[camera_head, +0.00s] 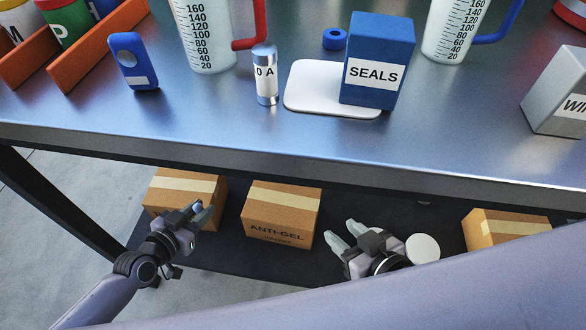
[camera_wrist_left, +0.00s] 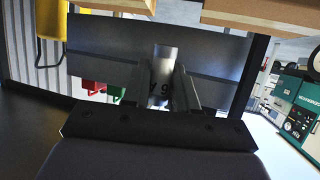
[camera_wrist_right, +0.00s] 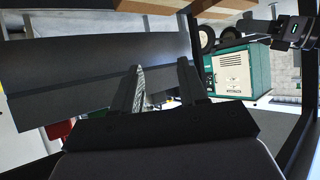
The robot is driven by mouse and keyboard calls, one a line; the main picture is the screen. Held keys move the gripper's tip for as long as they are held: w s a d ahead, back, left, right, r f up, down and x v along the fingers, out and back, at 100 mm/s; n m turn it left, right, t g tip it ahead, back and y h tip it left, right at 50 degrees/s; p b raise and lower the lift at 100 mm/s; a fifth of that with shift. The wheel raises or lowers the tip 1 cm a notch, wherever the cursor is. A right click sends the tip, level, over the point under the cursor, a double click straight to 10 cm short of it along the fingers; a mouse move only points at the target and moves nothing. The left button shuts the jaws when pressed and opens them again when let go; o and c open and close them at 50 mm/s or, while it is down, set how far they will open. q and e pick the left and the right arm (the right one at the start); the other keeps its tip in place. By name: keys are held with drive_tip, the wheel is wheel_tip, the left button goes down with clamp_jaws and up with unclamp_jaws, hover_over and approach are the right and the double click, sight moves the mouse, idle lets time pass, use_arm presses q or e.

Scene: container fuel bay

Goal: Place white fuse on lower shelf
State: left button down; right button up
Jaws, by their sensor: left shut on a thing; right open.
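A silver-capped cylindrical fuse with a pale label (camera_wrist_left: 165,58) is between the fingers of my left gripper (camera_head: 203,213), which is shut on it. In the head view the fuse is mostly hidden by the fingers. The left gripper is in front of the lower shelf (camera_head: 232,258), by the left cardboard box. Another fuse with a white label reading "0 A" (camera_head: 265,78) stands upright on the tabletop. My right gripper (camera_head: 343,236) is open and empty, right of the ANTI-GEL box; its fingers also show apart in the right wrist view (camera_wrist_right: 160,80).
On the lower shelf are a left cardboard box (camera_head: 180,190), the ANTI-GEL box (camera_head: 281,215) and a right box (camera_head: 505,224). The bench edge (camera_head: 300,167) overhangs above. The tabletop (camera_head: 200,110) holds a blue SEALS box (camera_head: 378,50), a white pad (camera_head: 310,90) and two measuring jugs.

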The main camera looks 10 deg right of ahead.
use_arm(q)
drive_tip(key=b, duration=0.9)
hover_over(220, 250)
wheel_tip(220, 250, down, 12)
wheel_tip(220, 250, down, 3)
drive_tip(key=shift+r+b, duration=0.15)
drive_tip(key=shift+b, duration=0.8)
drive_tip(key=shift+s+f+b, duration=0.1)
drive_tip(key=shift+f+b, duration=0.4)
drive_tip(key=shift+f, duration=0.15)
wheel_tip(220, 250, down, 3)
drive_tip(key=shift+f+b, duration=0.1)
drive_tip(key=shift+b, duration=1.15)
drive_tip(key=shift+f, duration=0.3)
drive_tip(key=shift+f+b, duration=0.15)
drive_tip(key=shift+b, duration=0.2)
use_arm(e)
drive_tip(key=a+t+y, duration=0.1)
drive_tip(key=w+a+f+n+t+y, duration=0.1)
drive_tip(key=t, duration=0.1)
drive_tip(key=shift+a, duration=0.25)
use_arm(q)
drive_tip(key=c, duration=0.9)
unclamp_jaws()
